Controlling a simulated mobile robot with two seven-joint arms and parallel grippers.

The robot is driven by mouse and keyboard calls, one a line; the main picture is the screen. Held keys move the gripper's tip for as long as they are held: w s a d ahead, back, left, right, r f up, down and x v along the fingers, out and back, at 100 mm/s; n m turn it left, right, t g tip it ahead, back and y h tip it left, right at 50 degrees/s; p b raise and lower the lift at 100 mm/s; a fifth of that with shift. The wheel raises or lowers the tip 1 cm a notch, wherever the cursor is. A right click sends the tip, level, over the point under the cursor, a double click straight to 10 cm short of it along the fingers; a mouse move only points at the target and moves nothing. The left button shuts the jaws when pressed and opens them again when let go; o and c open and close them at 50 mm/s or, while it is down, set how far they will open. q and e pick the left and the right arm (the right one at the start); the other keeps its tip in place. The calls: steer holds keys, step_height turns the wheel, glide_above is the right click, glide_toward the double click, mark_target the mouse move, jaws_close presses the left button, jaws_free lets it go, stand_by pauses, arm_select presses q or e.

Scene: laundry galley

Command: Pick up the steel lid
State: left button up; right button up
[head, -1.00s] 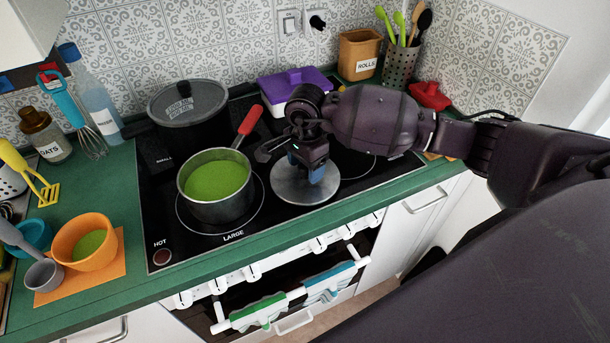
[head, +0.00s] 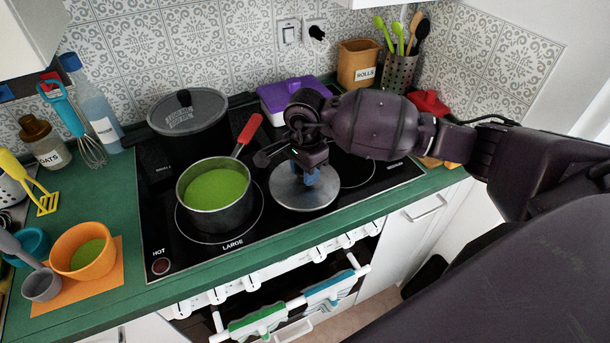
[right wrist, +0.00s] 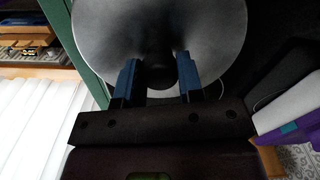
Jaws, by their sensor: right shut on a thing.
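The steel lid (head: 290,194) is a round grey disc over the right part of the black hob, right of the pot of green soup. It also fills the top of the right wrist view (right wrist: 130,30). My right gripper (head: 309,178) is above the lid's middle. In the right wrist view its two blue fingers (right wrist: 158,75) are shut on the lid's dark knob (right wrist: 187,72). I cannot tell whether the lid is clear of the hob. My left gripper is not in view.
The pot of green soup (head: 230,218) stands close left of the lid, its red handle (head: 248,131) pointing back toward my right arm. A lidded dark pot (head: 190,135) and a purple-lidded box (head: 295,88) stand behind. An orange bowl (head: 85,268) is on the left counter.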

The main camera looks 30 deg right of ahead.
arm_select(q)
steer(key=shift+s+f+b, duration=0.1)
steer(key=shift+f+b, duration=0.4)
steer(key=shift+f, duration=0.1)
arm_select(e)
step_height(320, 180, up, 19)
